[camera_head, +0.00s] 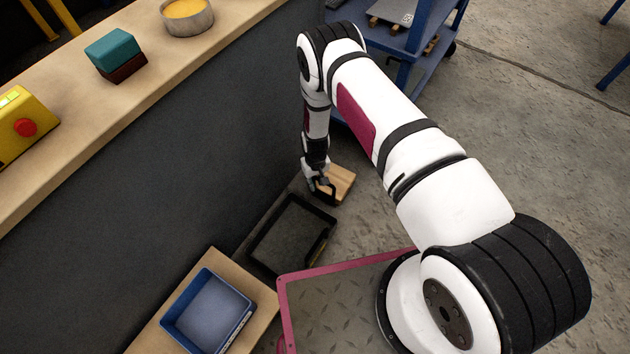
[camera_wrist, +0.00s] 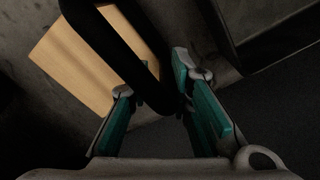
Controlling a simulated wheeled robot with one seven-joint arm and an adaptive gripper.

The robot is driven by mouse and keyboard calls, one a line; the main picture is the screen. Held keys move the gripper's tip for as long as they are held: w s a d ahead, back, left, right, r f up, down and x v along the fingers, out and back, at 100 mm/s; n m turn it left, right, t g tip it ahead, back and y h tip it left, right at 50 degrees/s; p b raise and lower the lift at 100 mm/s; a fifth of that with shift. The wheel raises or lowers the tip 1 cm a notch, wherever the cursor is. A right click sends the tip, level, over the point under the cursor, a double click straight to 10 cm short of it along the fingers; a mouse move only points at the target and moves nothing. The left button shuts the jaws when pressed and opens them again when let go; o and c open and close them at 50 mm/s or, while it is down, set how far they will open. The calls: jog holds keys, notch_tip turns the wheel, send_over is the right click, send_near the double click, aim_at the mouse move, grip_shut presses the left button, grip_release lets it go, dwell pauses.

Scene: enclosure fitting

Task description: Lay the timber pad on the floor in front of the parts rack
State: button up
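The timber pad (camera_head: 340,180) is a light wood slab low down, just beyond the black tray; I cannot tell whether it touches the floor. In the wrist view the pad (camera_wrist: 85,62) fills the upper left. A black loop, apparently its handle (camera_wrist: 112,50), crosses in front of it and ends between my fingers. My gripper (camera_wrist: 158,95) has its teal-padded fingers apart, one on each side of the loop's end; whether they press on it is unclear. In the head view my gripper (camera_head: 322,184) is at the pad's left side. No parts rack is clearly identifiable.
A black tray (camera_head: 262,262) lies nearer, beside the dark bench side. A blue bin (camera_head: 212,312) stands on a wooden surface. A blue cart (camera_head: 425,65) is beyond the pad. A pink-edged plate (camera_head: 340,268) lies nearer. Open concrete floor (camera_head: 530,140) extends right.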

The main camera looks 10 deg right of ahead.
jog(key=shift+s+a, duration=0.1)
jog(key=shift+a, duration=0.05)
notch_tip(320, 180, up, 12)
jog(key=p, duration=0.5)
jog(key=shift+r, duration=0.15)
